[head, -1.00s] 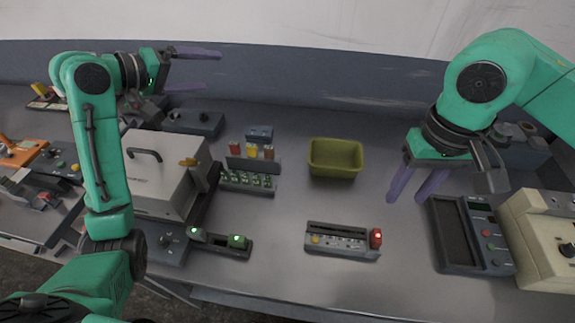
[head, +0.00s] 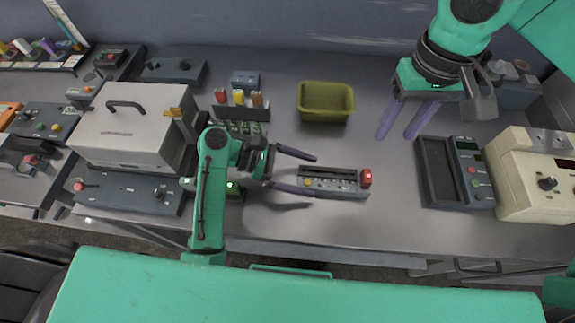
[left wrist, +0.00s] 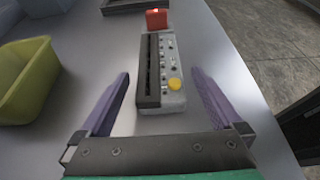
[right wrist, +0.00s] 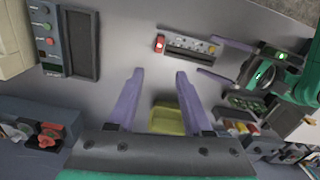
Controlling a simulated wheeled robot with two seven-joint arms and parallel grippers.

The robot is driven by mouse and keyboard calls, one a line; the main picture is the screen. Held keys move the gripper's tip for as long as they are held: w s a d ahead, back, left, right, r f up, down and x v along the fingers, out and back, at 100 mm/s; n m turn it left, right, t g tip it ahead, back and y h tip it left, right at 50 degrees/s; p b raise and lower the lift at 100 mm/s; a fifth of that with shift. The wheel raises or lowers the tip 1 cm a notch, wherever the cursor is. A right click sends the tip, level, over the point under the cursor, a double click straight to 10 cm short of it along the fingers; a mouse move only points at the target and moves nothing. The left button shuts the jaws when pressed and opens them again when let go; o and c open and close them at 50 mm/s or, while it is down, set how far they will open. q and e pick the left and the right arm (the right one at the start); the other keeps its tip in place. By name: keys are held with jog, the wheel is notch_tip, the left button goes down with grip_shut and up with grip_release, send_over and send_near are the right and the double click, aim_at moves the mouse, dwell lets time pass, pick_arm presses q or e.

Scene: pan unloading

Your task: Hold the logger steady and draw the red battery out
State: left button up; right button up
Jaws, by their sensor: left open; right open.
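The logger (head: 332,184) is a grey box lying on the table, with a dark slot and a yellow button. It also shows in the left wrist view (left wrist: 172,62) and the right wrist view (right wrist: 192,45). The red battery (head: 366,178) stands at its right end, a small light on it; it shows at the far end in the left wrist view (left wrist: 157,18). My left gripper (head: 314,177) is open, its purple fingers pointing at the logger's left end, apart from it. My right gripper (head: 402,136) is open and empty above the table, behind and right of the battery.
A green bin (head: 325,117) stands behind the logger. A grey handled box (head: 136,137) is at left. A dark tray device (head: 454,172) and a beige instrument (head: 538,177) are at right. Table around the logger's front and right is clear.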

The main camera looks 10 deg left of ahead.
pick_arm(q)
jog(key=shift+x, duration=1.15)
jog(key=shift+r, duration=0.1)
jog(key=shift+c, duration=0.6)
grip_shut()
pick_arm(e)
jog(key=o, duration=0.5)
jog(key=m, duration=1.3)
send_over(366, 176)
notch_tip(366, 176, down, 4)
notch_tip(366, 176, down, 14)
jog(key=m, duration=0.6)
jog(key=shift+r+m, duration=0.1)
jog(key=shift+m, duration=0.2)
jog(key=shift+c, duration=0.2)
grip_shut()
